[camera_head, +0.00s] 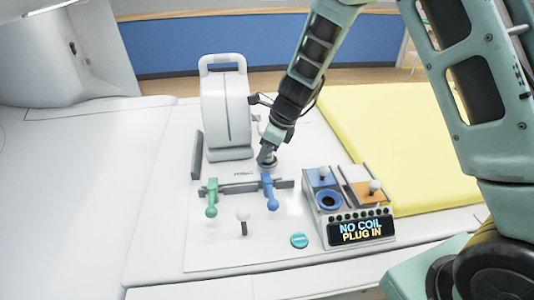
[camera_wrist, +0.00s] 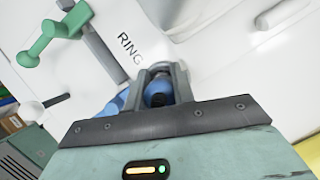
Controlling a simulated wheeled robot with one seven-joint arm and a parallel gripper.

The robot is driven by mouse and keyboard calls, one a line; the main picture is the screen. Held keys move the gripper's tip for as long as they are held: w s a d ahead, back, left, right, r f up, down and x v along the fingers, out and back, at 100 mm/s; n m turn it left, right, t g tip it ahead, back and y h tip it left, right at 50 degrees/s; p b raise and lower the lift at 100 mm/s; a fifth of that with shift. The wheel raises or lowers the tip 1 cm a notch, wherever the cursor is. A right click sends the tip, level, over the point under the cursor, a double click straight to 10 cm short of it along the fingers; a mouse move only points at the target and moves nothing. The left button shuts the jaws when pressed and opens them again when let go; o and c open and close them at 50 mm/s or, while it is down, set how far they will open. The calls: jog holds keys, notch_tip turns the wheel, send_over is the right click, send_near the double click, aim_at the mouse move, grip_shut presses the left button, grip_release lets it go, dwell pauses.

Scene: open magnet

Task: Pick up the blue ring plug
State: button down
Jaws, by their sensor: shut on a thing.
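The blue ring plug (camera_head: 270,194) is at the right part of a dark rack bar (camera_head: 240,187) on the white board, in the head view. My gripper (camera_head: 268,166) comes down from above onto its upper end. In the wrist view the jaws (camera_wrist: 160,85) are shut around the blue plug (camera_wrist: 157,94), in front of the printed word RING. The gripper hides much of the plug there. I cannot tell whether the plug is clear of the rack.
A green plug (camera_head: 211,198) sits at the rack's left. A control box (camera_head: 330,212) with a blue ring socket and a "NO COIL PLUG IN" display stands at right. A white knob (camera_head: 243,217) and teal disc (camera_head: 299,240) are in front. A white coil (camera_head: 226,105) stands behind.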

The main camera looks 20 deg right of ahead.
jog(key=shift+d, duration=0.1)
notch_tip(320, 180, up, 10)
jog(key=shift+p, duration=0.6)
notch_tip(320, 180, up, 3)
jog(key=p, duration=0.4)
jog(key=shift+r, duration=0.2)
jog(key=shift+f, duration=0.1)
jog(key=shift+s, duration=0.1)
